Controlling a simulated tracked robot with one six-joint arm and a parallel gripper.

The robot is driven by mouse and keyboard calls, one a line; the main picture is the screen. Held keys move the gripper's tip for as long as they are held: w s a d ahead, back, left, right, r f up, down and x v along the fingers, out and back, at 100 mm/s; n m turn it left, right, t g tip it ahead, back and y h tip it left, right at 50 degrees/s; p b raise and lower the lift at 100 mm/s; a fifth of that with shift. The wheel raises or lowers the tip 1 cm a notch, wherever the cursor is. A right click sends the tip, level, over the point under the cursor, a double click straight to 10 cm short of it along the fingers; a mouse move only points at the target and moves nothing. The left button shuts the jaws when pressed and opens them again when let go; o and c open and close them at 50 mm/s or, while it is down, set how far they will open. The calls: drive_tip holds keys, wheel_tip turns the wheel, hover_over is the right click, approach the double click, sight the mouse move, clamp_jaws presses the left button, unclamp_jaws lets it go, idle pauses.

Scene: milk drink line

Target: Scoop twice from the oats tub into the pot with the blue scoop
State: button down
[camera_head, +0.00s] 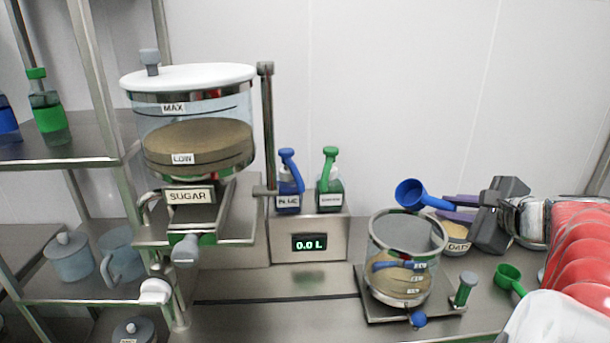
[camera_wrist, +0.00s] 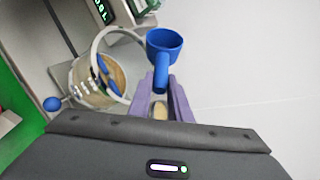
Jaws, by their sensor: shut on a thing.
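My gripper (camera_head: 461,208) has purple fingers and is shut on the handle of the blue scoop (camera_head: 411,194). The scoop is held up in the air, its cup just above the right rim of the clear pot (camera_head: 381,238). In the wrist view the scoop (camera_wrist: 164,42) shows beyond the fingers (camera_wrist: 162,100), beside the pot (camera_wrist: 87,88). I cannot tell whether the cup holds anything. The pot has level labels and a tan content low inside. The oats tub (camera_head: 455,246) stands right of the pot, partly hidden under my gripper.
A green scoop (camera_head: 510,278) lies right of the pot. Red bowls (camera_head: 578,245) stand at the far right. A scale box (camera_head: 308,237) reading 0.0 L, two pump bottles and a sugar dispenser (camera_head: 195,125) stand to the left. The counter before the scale box is clear.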

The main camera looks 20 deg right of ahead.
drive_tip(key=m+y, duration=0.1)
drive_tip(key=r+m, duration=0.1)
drive_tip(key=m+y, duration=0.1)
drive_tip(key=shift+d+r+m+g+y, duration=0.25)
drive_tip(key=shift+m+g+y, duration=0.05)
drive_tip(key=shift+g, duration=0.1)
drive_tip(key=shift+d+r+m+y, duration=0.1)
drive_tip(key=shift+r+m+y, duration=0.4)
drive_tip(key=shift+m+y, duration=0.55)
drive_tip(key=shift+s, duration=0.1)
